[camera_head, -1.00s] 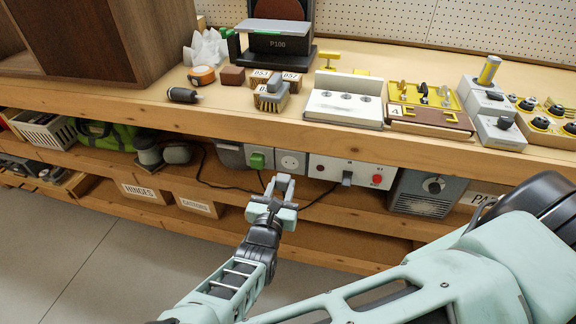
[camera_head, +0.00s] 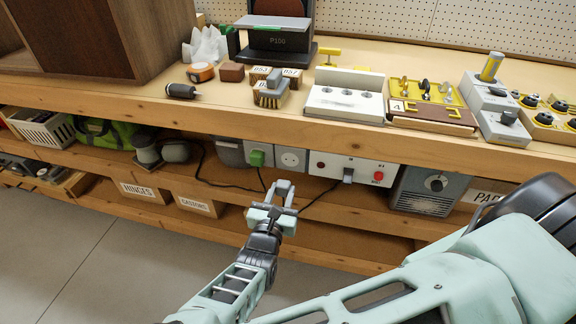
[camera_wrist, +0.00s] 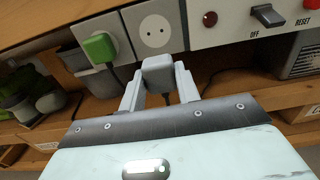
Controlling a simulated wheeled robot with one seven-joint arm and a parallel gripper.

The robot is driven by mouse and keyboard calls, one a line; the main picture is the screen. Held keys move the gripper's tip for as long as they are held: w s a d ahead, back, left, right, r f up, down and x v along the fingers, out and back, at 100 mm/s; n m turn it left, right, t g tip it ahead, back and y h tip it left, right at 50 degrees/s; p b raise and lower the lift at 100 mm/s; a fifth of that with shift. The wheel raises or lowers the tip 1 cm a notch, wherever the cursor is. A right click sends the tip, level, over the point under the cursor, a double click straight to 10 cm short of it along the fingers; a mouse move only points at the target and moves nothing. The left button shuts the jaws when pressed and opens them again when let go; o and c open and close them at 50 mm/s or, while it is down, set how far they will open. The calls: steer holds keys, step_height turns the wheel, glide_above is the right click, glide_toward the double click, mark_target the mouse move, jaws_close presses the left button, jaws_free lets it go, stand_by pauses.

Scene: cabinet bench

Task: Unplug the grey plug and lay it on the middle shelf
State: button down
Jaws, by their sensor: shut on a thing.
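The grey plug (camera_wrist: 159,72) is between the two fingers of my gripper (camera_wrist: 160,88), which are shut on it. In the head view my gripper (camera_head: 284,188) holds the plug just in front of and below the white socket (camera_head: 291,160). In the wrist view the socket (camera_wrist: 153,32) shows two bare holes, and the plug is apart from it. A dark cable hangs behind the plug, partly hidden by the gripper. The middle shelf (camera_head: 345,213) runs below the socket row, behind my gripper.
A green plug (camera_head: 257,158) sits in the socket to the left. A white switch panel (camera_head: 350,169) with a red button and a grey box with a dial (camera_head: 425,190) stand to the right. The bench top (camera_head: 225,112) overhangs above. Dark cables trail along the shelf.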

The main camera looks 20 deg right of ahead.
step_height(320, 180, down, 13)
steer(key=b, duration=0.7)
stand_by(1.1)
steer(key=shift+w, duration=0.1)
steer(key=shift+p+x, duration=1.1)
steer(key=shift+x, duration=6.85)
steer(key=shift+f, duration=0.1)
